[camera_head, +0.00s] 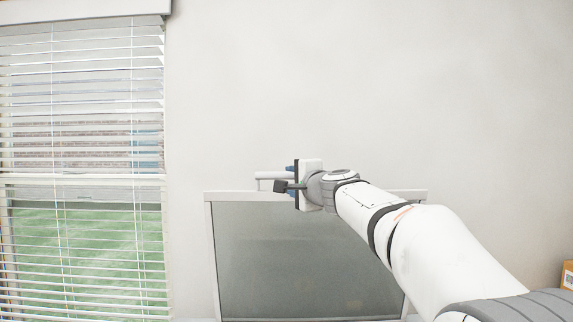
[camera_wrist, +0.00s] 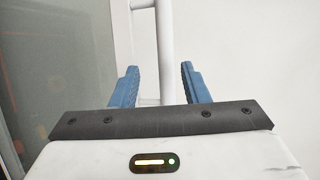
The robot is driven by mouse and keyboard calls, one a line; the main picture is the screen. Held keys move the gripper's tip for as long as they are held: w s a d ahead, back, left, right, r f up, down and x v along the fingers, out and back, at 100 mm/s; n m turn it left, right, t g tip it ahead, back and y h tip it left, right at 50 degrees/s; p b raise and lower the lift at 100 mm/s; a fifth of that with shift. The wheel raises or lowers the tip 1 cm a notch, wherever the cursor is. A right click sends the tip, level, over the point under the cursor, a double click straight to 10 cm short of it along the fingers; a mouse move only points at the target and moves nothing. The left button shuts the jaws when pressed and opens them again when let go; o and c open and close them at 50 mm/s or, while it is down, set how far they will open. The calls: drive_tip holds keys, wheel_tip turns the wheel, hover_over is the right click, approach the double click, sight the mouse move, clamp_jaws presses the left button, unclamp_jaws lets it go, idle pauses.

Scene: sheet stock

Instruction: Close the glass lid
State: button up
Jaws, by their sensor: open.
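The glass lid (camera_head: 300,260) stands raised, a grey pane in a light frame, in the middle of the head view. A pale bar handle (camera_head: 268,175) runs along its top edge, partly hidden by my gripper. My gripper (camera_head: 290,174) is at the handle, at the top of the lid. In the wrist view the blue fingers of my gripper (camera_wrist: 158,85) are apart, with the white handle bar (camera_wrist: 167,50) between them. I cannot tell whether either finger touches the bar. The lid's pane also shows at the left of the wrist view (camera_wrist: 60,70).
A window with white blinds (camera_head: 80,150) is on the left. A plain pale wall (camera_head: 400,80) is behind the lid. A brown box (camera_head: 567,275) shows at the right edge.

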drive_tip(key=p, duration=0.3)
hover_over(281, 200)
drive_tip(key=w, duration=0.1)
drive_tip(key=shift+w+r, duration=0.15)
drive_tip(key=shift+r, duration=0.15)
drive_tip(key=shift+c, duration=0.2)
clamp_jaws()
